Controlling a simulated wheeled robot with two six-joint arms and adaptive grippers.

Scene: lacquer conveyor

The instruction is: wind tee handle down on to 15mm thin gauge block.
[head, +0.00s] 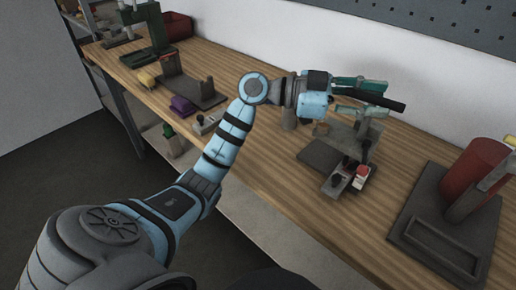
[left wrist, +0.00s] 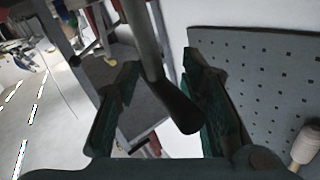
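My left gripper (head: 366,97) reaches in above a grey screw fixture (head: 345,134) on the bench. A dark bar, seemingly the tee handle (head: 392,102), lies between its green fingers. In the left wrist view the handle (left wrist: 165,85) passes between the open fingers (left wrist: 165,100), with a gap on each side. The fixture stands on a dark base plate (head: 317,155). I cannot pick out the thin gauge block; the gripper and fixture hide part of the area under the handle. My right gripper is not in view.
A small box with black knobs and a red-and-white part (head: 361,174) stands at the fixture's front. A red cylinder (head: 473,172) on a dark stand is at right. A dark bracket (head: 190,92) and purple block (head: 183,105) lie left. Bare wood lies between fixture and stand.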

